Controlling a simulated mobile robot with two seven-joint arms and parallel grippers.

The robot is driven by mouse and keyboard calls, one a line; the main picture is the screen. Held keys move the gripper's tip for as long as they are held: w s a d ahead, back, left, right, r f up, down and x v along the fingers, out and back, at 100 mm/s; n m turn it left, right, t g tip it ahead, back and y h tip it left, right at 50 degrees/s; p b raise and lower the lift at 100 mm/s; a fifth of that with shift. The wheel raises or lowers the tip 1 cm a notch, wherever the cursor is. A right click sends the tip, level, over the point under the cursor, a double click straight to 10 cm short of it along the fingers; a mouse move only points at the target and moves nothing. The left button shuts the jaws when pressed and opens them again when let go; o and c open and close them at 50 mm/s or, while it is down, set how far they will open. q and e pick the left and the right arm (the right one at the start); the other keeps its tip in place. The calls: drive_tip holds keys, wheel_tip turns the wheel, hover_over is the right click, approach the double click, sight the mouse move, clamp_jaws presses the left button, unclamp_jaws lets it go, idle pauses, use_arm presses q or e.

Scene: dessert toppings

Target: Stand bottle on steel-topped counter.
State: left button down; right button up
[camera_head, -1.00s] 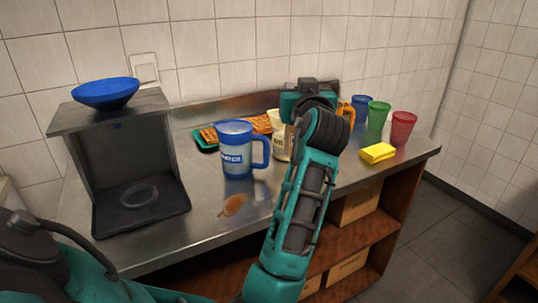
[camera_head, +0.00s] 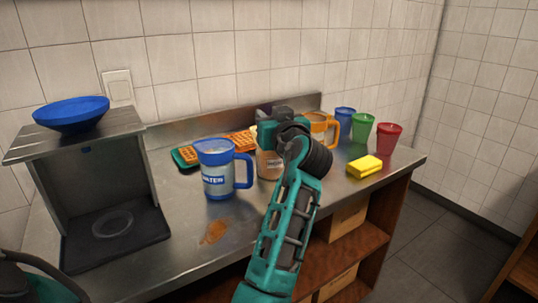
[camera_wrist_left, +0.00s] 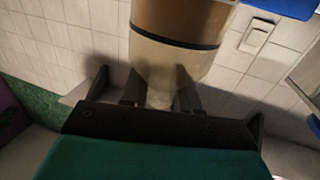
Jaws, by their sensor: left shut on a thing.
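The bottle (camera_head: 268,164), a brown and cream container with a pale label, is just right of the blue water pitcher (camera_head: 216,170) in the head view. My left gripper (camera_head: 277,118) is at its top, and my arm hides part of it. In the left wrist view the bottle (camera_wrist_left: 172,65) sits between the fingers of my shut left gripper (camera_wrist_left: 158,95). The bottle looks about upright, over the steel-topped counter (camera_head: 165,222). I cannot tell whether its base touches the steel. My right gripper is not in view.
An orange jug (camera_head: 319,127) and blue (camera_head: 344,113), green (camera_head: 361,130) and red (camera_head: 388,137) cups stand behind to the right, with a yellow sponge (camera_head: 364,166). Waffles lie on a green tray (camera_head: 179,157). A brown spill (camera_head: 214,232) marks the front. A blue bowl (camera_head: 72,114) tops the dark stand.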

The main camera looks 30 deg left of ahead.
use_arm(q)
wheel_tip(320, 180, down, 4)
drive_tip(key=shift+f, duration=0.1)
drive_tip(key=shift+f+b, duration=0.35)
drive_tip(key=shift+f, duration=1.5)
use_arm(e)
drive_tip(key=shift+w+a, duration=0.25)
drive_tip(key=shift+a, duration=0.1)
use_arm(q)
drive_tip(key=shift+f+b, duration=0.25)
drive_tip(key=shift+b, duration=0.05)
drive_tip(key=c, duration=0.8)
unclamp_jaws()
drive_tip(key=shift+r+p, duration=0.2)
drive_tip(key=shift+p, duration=0.15)
drive_tip(key=shift+f, duration=0.1)
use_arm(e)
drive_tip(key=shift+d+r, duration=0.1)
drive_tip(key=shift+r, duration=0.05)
